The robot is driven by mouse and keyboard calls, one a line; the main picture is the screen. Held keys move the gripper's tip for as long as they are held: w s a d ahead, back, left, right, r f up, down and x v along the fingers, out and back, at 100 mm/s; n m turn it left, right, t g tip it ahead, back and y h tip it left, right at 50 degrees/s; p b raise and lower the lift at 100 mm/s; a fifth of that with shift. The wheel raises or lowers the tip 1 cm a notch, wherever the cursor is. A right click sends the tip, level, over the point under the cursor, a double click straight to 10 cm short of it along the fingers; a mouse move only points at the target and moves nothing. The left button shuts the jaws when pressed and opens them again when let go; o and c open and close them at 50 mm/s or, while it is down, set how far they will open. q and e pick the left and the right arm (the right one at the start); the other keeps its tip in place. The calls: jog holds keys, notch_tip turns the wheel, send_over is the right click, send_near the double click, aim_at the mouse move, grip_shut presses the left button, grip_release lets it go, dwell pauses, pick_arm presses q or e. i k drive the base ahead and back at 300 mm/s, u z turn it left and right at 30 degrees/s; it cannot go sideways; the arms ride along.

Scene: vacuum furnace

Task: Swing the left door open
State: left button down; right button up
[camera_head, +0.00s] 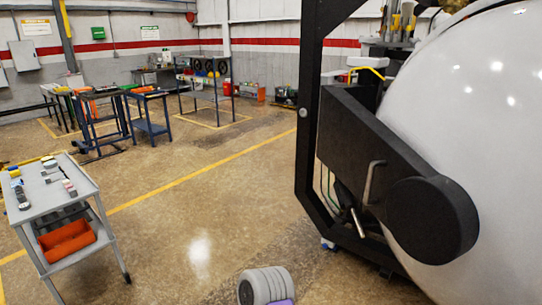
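A large glossy white domed door (460,110) fills the right side of the head view and runs out of the picture at the right. A thick black hinge arm (375,150) with a rounded end (432,220) lies against its left side. A bent metal handle (370,182) sticks out by the hinge arm. A tall black frame (306,130) stands to the left of the door. The door's far edge and seam are out of view, so I cannot tell whether it is shut.
A grey cart (88,185) with small items and an orange bin (66,240) stands at the left. Blue workbenches (150,128) stand at the back. The floor between cart and furnace is mostly clear. A grey ribbed part (265,286) shows at the bottom edge.

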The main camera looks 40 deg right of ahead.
aim_at(448, 165)
jog(key=z, duration=0.1)
jog(key=i, duration=1.85)
jog(key=z, duration=1.85)
jog(key=i, duration=0.95)
jog(key=z, duration=0.9)
